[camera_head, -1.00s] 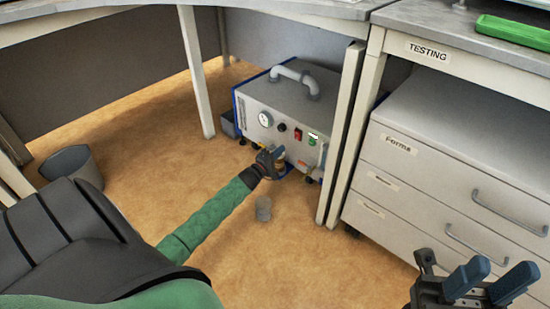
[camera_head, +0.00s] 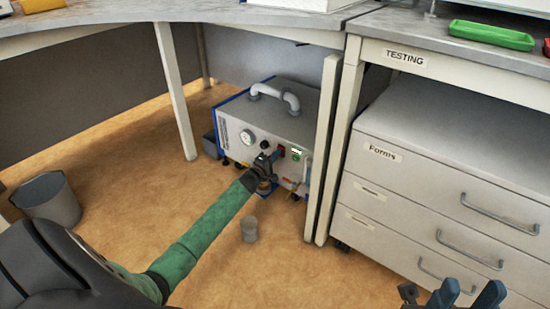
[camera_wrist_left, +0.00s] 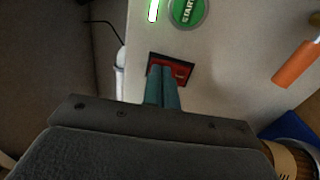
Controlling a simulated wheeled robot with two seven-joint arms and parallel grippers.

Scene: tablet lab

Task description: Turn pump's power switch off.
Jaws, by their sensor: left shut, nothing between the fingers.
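The pump (camera_head: 262,118) is a grey box with blue edges and a handle on top, standing on the floor under the desk. Its red power switch (camera_head: 281,151) is on the front panel. In the left wrist view the switch (camera_wrist_left: 180,70) is a red rocker in a black frame. My left gripper (camera_head: 274,157) is shut and empty. Its blue fingertips (camera_wrist_left: 163,70) are at the switch and cover part of it; I cannot tell whether they press it. My right gripper (camera_head: 468,294) is open and empty at the bottom right, partly cut off.
A green START button (camera_wrist_left: 187,8) and a lit indicator (camera_wrist_left: 153,10) are near the switch. An orange-red part (camera_wrist_left: 297,66) is at the right. A desk leg and a drawer cabinet (camera_head: 420,180) stand right of the pump. A small grey cup (camera_head: 249,229) is on the floor.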

